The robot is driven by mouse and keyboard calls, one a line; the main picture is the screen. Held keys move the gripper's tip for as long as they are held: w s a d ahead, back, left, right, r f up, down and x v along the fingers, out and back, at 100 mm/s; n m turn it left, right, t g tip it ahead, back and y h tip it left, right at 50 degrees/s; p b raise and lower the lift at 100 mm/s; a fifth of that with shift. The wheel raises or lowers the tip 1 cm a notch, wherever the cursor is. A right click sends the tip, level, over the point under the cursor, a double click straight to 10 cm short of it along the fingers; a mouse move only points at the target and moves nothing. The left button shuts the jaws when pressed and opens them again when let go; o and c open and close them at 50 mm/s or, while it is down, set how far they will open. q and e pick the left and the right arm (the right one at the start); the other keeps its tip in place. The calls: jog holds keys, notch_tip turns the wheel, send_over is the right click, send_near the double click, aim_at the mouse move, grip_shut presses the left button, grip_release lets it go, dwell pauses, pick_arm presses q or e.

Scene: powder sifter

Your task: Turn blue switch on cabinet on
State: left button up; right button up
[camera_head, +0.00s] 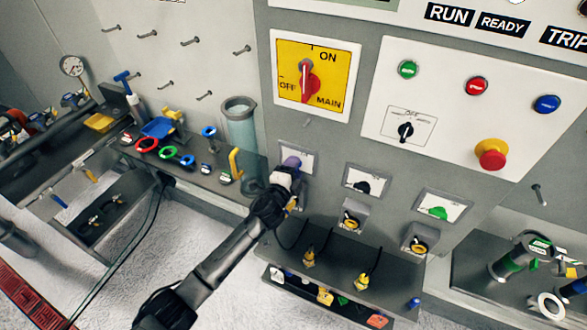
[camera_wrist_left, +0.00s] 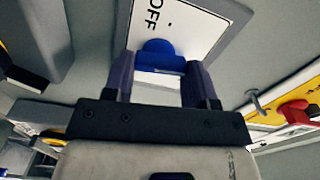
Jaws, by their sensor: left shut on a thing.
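The blue switch (camera_wrist_left: 158,48) is a small rotary knob on a white plate (camera_wrist_left: 190,28) on the grey cabinet front. In the head view the knob (camera_head: 291,161) looks bluish purple and is partly covered by my gripper. My left gripper (camera_head: 287,172) reaches up to it from the lower left. In the left wrist view the two dark fingers of my left gripper (camera_wrist_left: 158,72) are on either side of the knob, shut on it. The word OFF shows on the plate beyond the knob. The knob's exact angle is hard to tell. My right gripper is not in view.
A black switch (camera_head: 362,187) and a green switch (camera_head: 438,213) sit to the right on the same cabinet. The yellow main switch plate (camera_head: 337,72) is above. A clear cylinder (camera_head: 241,125) stands close by on the left, and a shelf (camera_head: 345,262) juts out below.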

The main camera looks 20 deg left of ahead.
pick_arm(q)
jog(key=shift+m, duration=0.9)
jog(key=o, duration=0.9)
jog(key=shift+s, duration=0.1)
jog(key=shift+s+a+b, duration=0.2)
jog(key=shift+s, duration=2.05)
jog(key=shift+s+a+b, duration=0.2)
jog(key=shift+s+b, duration=0.05)
jog(key=shift+s, duration=2.05)
jog(key=shift+s+a+b, duration=0.2)
jog(key=shift+s, duration=2.05)
